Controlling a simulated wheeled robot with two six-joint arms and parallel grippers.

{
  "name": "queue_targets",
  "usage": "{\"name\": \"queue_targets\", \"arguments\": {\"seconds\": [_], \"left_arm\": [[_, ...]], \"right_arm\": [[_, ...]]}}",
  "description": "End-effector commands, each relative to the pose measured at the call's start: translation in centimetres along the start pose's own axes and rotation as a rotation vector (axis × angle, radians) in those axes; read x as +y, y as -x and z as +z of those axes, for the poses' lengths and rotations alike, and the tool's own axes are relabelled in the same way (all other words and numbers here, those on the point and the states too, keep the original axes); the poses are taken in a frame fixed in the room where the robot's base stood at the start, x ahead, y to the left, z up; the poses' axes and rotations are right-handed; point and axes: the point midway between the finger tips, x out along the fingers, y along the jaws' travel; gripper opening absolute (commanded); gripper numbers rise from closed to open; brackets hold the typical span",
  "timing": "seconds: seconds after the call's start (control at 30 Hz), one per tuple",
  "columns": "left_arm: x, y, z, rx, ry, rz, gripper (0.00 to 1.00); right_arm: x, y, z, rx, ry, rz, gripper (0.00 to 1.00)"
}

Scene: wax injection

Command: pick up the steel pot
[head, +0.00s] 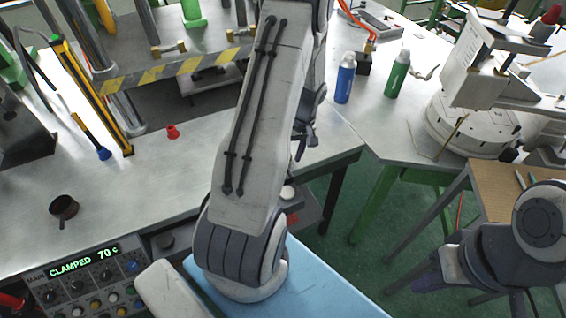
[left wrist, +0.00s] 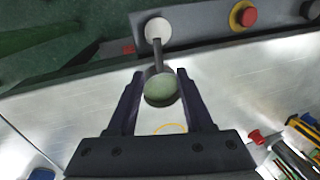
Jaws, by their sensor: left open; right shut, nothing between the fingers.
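A small round pot (left wrist: 160,92) with a dull green top and a straight dark handle shows in the left wrist view. I take it to be the steel pot; my arm hides that spot in the head view. My left gripper (left wrist: 163,73) is open, with a finger to either side of the pot. I cannot tell whether they touch it. In the head view, part of my left gripper (head: 301,140) shows beside my arm. My right gripper (head: 428,284) is shut and empty at the lower right, away from the bench.
A small dark cup (head: 64,208) stands on the metal bench (head: 120,185) at the left. A red cap (head: 172,131), a blue bottle (head: 345,78) and a green bottle (head: 397,74) stand farther back. A control panel (head: 90,280) reading "CLAMPED 70" is along the front edge.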

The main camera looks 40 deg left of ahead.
Motion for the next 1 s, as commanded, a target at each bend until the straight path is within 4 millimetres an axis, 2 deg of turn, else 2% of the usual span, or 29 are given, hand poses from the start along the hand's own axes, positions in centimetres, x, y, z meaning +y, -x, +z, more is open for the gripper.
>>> {"name": "queue_targets", "arguments": {"seconds": [0.27,0.4,0.53,0.83,0.87,0.9,0.97,1.0], "left_arm": [[-0.1,-2.1,0.4,-0.004,-0.003,-0.002,0.51],[-0.1,-4.1,0.8,-0.005,-0.003,-0.002,0.51],[0.0,-5.7,0.7,-0.002,-0.003,0.000,0.51],[0.1,-6.3,0.6,0.000,-0.002,0.002,0.51],[0.1,-6.3,0.6,0.000,-0.002,0.002,0.43],[0.1,-6.3,0.7,0.000,-0.002,0.002,0.28],[0.1,-6.3,0.7,0.000,-0.002,0.002,0.05],[0.1,-6.3,0.7,0.000,-0.002,0.002,0.00]], "right_arm": [[-0.1,1.1,-0.1,0.000,0.000,0.000,0.00],[-0.1,2.1,-0.1,0.000,-0.001,0.000,0.00],[-0.2,2.1,-0.1,0.000,-0.001,0.000,0.00],[-0.1,2.1,-0.1,0.000,-0.001,0.000,0.00],[-0.1,2.1,-0.1,0.000,-0.001,0.000,0.00],[-0.1,2.1,-0.1,0.000,-0.001,0.000,0.00],[-0.1,2.1,-0.1,0.000,-0.001,0.000,0.00],[-0.1,2.1,-0.1,0.000,-0.001,0.000,0.00]]}}
